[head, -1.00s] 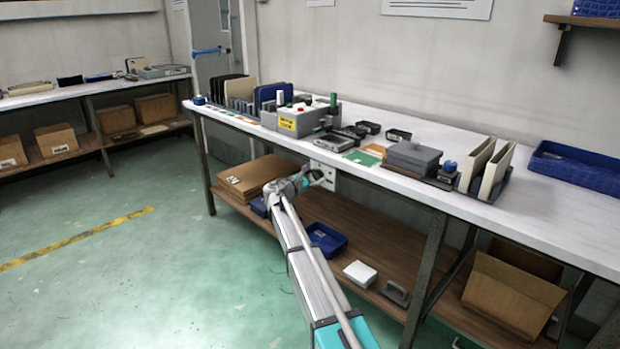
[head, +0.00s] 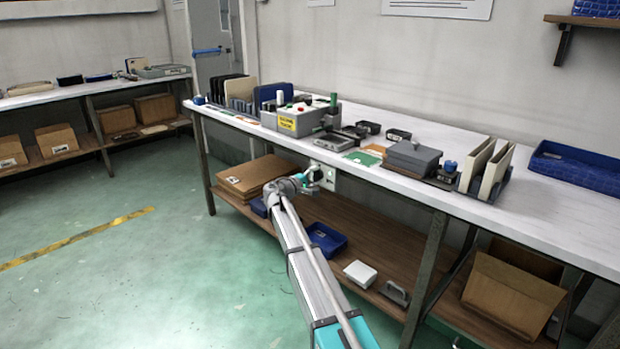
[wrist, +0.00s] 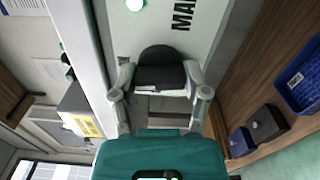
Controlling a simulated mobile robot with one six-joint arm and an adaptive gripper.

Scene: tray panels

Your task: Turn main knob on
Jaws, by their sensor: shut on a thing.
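The main knob (wrist: 162,66) is dark, with a rounded top, in the upper middle of the wrist view. It sits on a pale panel (wrist: 203,42) with black lettering beginning "MA". My gripper (wrist: 160,82) has one finger on each side of the knob and is shut on it. In the head view my gripper (head: 316,175) is at the small pale panel (head: 331,185) under the front edge of the workbench (head: 375,178). The knob is hidden there by my gripper. A bright green-rimmed round light (wrist: 135,5) shows on the panel in the wrist view.
A grey control box (head: 290,122) with a yellow label stands on the bench above. Below, the wooden shelf (head: 380,235) holds cardboard (head: 256,174), a blue bin (head: 326,240) and a white box (head: 360,273). The floor in front is open.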

